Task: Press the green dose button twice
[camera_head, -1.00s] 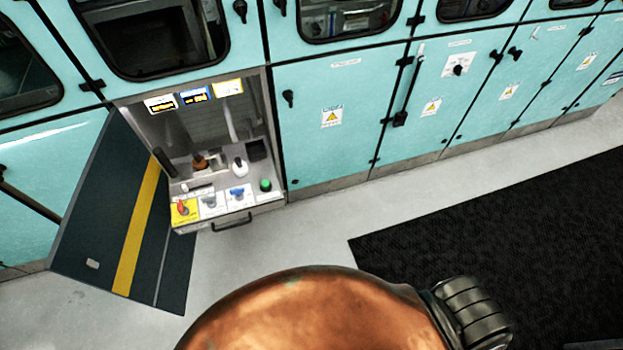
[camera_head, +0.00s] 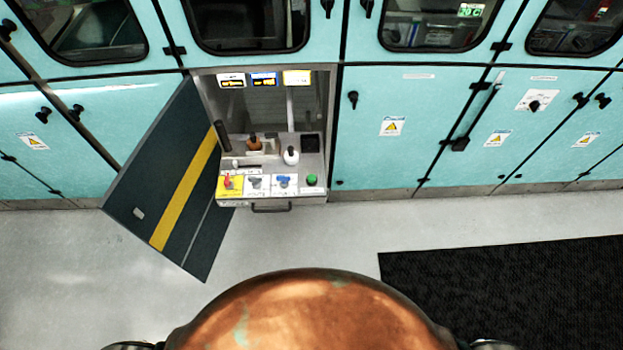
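The green dose button (camera_head: 312,180) sits at the right front corner of a pull-out shelf (camera_head: 269,196) in an open cabinet bay. Left of it on the same panel are a blue valve handle (camera_head: 284,181), a grey handle (camera_head: 256,181) and a red handle on a yellow plate (camera_head: 236,184). Neither of my grippers shows in the head view. My copper-coloured body fills the bottom middle, well short of the cabinet.
A brown bottle (camera_head: 254,142) and a white bottle (camera_head: 291,155) stand behind the panel. The dark cabinet door (camera_head: 165,185) with a yellow stripe hangs open at left. Grey floor (camera_head: 330,235) before the bay is clear. A black mat (camera_head: 490,290) lies at right.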

